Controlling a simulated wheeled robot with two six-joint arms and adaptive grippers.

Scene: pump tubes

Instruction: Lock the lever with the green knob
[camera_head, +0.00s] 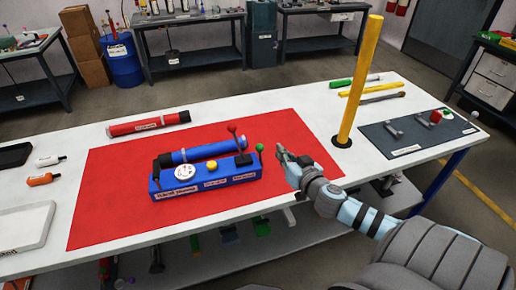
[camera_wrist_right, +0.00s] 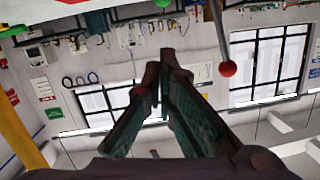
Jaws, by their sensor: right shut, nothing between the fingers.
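The blue pump box (camera_head: 205,178) sits on the red mat with a blue tube (camera_head: 203,152) lying on its top. The lever with the green knob (camera_head: 260,147) rises at the box's right end. A lever with a red knob (camera_head: 232,127) stands further back and left; a red knob on a rod also shows in the right wrist view (camera_wrist_right: 227,69). My right gripper (camera_head: 281,152) is shut and empty, a little right of the green knob; I cannot tell whether they touch. Its fingers meet at the tips in the right wrist view (camera_wrist_right: 166,52). My left gripper is not in view.
A yellow post (camera_head: 361,80) stands on the white table right of the mat. A dark tool mat (camera_head: 425,136) lies at the right. A red tube (camera_head: 148,124) lies behind the mat, and orange and white bottles are at the left. The red mat's front (camera_head: 110,225) is clear.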

